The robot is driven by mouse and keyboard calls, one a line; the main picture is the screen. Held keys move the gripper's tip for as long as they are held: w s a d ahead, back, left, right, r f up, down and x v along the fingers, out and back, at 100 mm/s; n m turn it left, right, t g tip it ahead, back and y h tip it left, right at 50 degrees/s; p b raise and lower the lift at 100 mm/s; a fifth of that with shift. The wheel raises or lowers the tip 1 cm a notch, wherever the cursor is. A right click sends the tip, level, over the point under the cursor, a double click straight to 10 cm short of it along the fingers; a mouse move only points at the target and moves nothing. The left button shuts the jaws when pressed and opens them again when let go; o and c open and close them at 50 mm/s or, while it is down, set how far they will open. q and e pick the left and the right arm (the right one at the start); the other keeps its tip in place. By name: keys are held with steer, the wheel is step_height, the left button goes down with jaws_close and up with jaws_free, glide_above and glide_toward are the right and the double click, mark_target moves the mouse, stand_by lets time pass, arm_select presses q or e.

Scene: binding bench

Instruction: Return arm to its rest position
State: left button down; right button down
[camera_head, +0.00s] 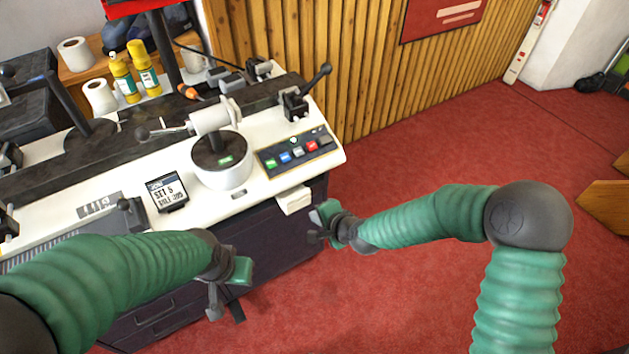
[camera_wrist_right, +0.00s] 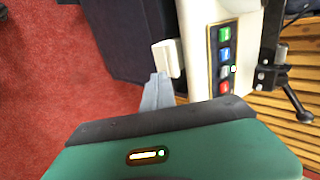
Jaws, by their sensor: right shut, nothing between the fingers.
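My right arm (camera_head: 430,215), with green ribbed sleeves, comes in from the right of the head view. Its gripper (camera_head: 314,237) is beside the front right corner of the bench, below a small white box on the bench front. It is shut and empty. In the right wrist view its grey fingers (camera_wrist_right: 157,93) show together, pointing up past the green gripper housing. My left arm (camera_head: 110,280) reaches in from the lower left. Its gripper (camera_head: 226,309) hangs in front of the dark drawers, its two fingers apart, with nothing seen between them.
The white bench top (camera_head: 110,215) carries a button panel (camera_head: 296,152), a round white pot (camera_head: 222,165), a small display (camera_head: 166,193) and a lever (camera_head: 305,95). The small white box (camera_head: 294,200) juts from the front. Red carpet (camera_head: 420,150) to the right is clear.

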steer(key=s+d+r+n+g+h+p, duration=0.2)
steer(key=s+d+r+n+p, duration=0.3)
steer(key=s+d, duration=0.5)
steer(key=s+d+r+n+g+h+p, duration=0.3)
steer(key=s+d+r+n+p, duration=0.2)
steer(key=s+d+r, duration=0.5)
steer(key=d, duration=0.3)
steer(key=shift+s+d+r+n+h, duration=0.2)
steer(key=shift+s+d+n+h, duration=0.1)
steer(key=shift+d+n, duration=0.1)
steer(key=shift+a+r, duration=0.1)
steer(key=shift+a, duration=0.2)
steer(key=shift+d, duration=0.2)
steer(key=shift+a, duration=0.1)
